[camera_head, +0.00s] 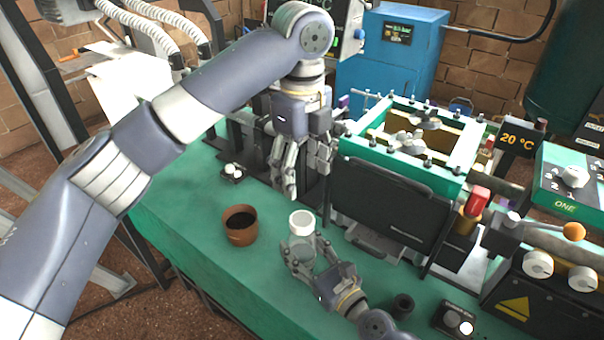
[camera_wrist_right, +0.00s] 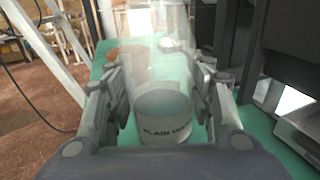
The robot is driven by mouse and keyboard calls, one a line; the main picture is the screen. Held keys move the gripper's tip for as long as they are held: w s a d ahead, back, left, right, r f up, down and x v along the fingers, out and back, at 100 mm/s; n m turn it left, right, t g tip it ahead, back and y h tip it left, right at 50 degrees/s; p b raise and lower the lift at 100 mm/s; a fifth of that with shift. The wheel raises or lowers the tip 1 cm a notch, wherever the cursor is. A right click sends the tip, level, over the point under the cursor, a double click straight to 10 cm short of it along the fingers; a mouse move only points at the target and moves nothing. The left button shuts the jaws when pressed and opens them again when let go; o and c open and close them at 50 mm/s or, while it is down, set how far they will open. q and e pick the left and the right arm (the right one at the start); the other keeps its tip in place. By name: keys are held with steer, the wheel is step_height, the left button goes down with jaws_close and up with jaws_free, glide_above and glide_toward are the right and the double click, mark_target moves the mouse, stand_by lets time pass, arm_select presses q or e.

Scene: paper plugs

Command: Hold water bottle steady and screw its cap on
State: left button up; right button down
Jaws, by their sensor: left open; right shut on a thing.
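The clear water bottle (camera_head: 301,243) stands upright near the front of the green table. My right gripper (camera_head: 312,262) is shut around the bottle's body. In the right wrist view its fingers (camera_wrist_right: 160,105) lie on both sides of the bottle (camera_wrist_right: 163,102), whose white lettered label shows low down. My left gripper (camera_head: 303,180) is open and empty, pointing down above and behind the cap, apart from it.
A brown pot (camera_head: 240,226) stands left of the bottle. A small button box (camera_head: 232,172) lies behind it. A dark machine with a green frame (camera_head: 405,170) stands close on the right. A small black cup (camera_head: 402,306) and another button box (camera_head: 457,320) are at the front right.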

steer(key=c, duration=0.7)
jaws_free()
steer(key=v, duration=1.2)
